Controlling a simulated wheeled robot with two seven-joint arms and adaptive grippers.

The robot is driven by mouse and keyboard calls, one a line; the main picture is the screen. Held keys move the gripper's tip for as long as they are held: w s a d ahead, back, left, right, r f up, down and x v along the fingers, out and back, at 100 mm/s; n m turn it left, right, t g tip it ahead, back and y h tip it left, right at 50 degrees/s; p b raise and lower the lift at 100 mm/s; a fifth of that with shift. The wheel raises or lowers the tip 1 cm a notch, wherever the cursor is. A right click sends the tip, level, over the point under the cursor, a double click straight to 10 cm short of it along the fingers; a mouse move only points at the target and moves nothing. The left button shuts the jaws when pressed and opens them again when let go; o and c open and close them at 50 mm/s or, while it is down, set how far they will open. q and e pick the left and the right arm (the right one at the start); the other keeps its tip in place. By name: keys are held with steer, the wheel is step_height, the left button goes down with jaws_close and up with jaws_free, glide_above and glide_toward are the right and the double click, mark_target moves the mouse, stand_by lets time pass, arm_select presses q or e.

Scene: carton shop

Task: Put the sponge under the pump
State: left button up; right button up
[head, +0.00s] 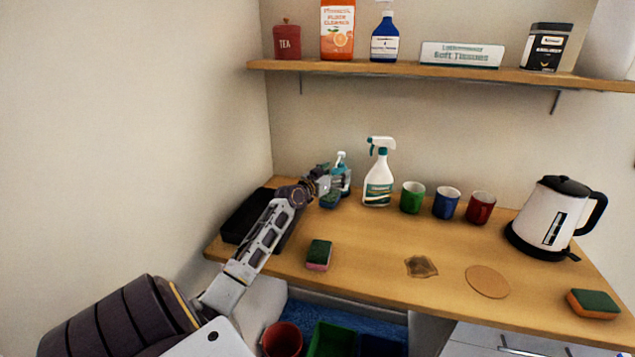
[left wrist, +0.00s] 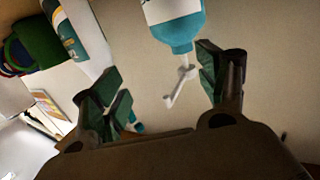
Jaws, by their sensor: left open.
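The pump bottle (head: 342,172), teal with a white pump head, stands at the back left of the counter. In the left wrist view the pump bottle (left wrist: 175,25) appears upside down, its white nozzle pointing between my fingers. My left gripper (head: 327,185) is open at the bottle, partly covering it in the head view. Its green-padded fingers (left wrist: 160,78) are apart with no sponge between them. A pink sponge with a dark green top (head: 319,254) lies near the front left of the counter. An orange sponge with a green top (head: 593,303) lies at the front right.
A white spray bottle (head: 378,180) stands just right of the pump bottle. Green (head: 412,198), blue (head: 446,203) and red (head: 480,207) mugs follow, then a kettle (head: 548,215). A brown stain (head: 421,267) and a round coaster (head: 488,282) lie mid-counter. A black tray (head: 243,222) is behind my arm.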

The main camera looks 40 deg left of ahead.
arm_select(q)
steer(key=s+d+r, duration=0.1)
steer(key=s, duration=1.1)
steer(key=shift+b, duration=0.3)
arm_select(e)
steer(key=shift+w+a+f, duration=0.15)
steer(key=shift+a, duration=0.2)
stand_by(0.3)
